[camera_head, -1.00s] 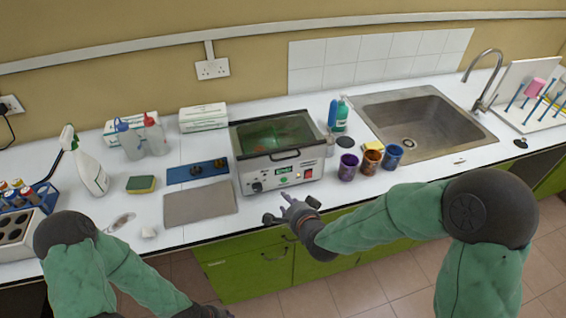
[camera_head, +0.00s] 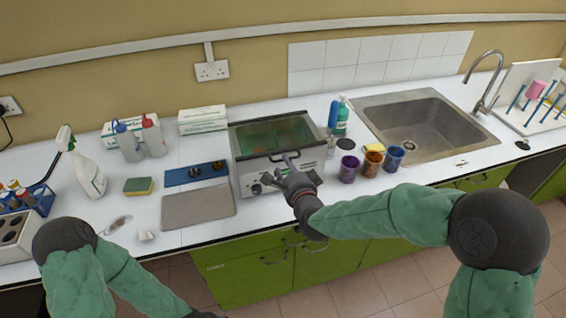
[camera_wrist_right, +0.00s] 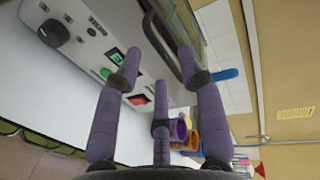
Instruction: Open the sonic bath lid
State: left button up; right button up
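The sonic bath (camera_head: 240,178) is a grey metal box on the counter with a dark-framed, see-through greenish lid (camera_head: 262,136). The lid lies flat over the top, shut. Its dark handle (camera_wrist_right: 160,42) runs along the front edge and shows between my fingers in the right wrist view. My right gripper (camera_head: 280,172) is in front of the bath's front panel, just below the handle, and hides part of both. In the wrist view its fingers (camera_wrist_right: 158,78) are spread with nothing between them in grip. My left gripper (camera_head: 205,314) barely shows at the bottom edge.
Purple, brown and blue cups (camera_head: 371,164) stand right of the bath, with bottles (camera_head: 342,122) behind them. The sink (camera_head: 425,120) is farther right. Counter front is clear.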

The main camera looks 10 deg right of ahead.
jog(key=shift+x, duration=2.2)
grip_shut()
